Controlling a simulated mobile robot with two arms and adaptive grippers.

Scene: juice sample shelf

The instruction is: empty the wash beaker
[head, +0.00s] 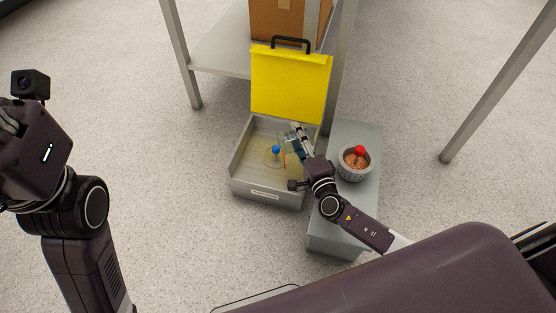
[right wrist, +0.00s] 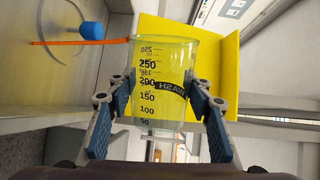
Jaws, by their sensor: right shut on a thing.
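The wash beaker (right wrist: 162,85) is clear, with a black volume scale and the word WASH. My right gripper (head: 297,141) is shut on it, one finger on each side. In the head view the beaker (head: 287,144) is over the right part of an open grey box (head: 268,194), looking tipped well over. I cannot tell whether liquid is in it. A blue knob-like thing (head: 276,150) and an orange stick (right wrist: 75,41) are beside its mouth. My left gripper (head: 10,118) is cut by the left edge, and its jaws are unclear.
The box's yellow lid (head: 290,85) stands open behind it. Right of the box, a grey stand (head: 335,235) holds a ribbed grey bowl (head: 355,173) with brown contents and a red ball (head: 360,151). A shelf (head: 222,55) with a cardboard box (head: 275,20) is behind. Floor at left is free.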

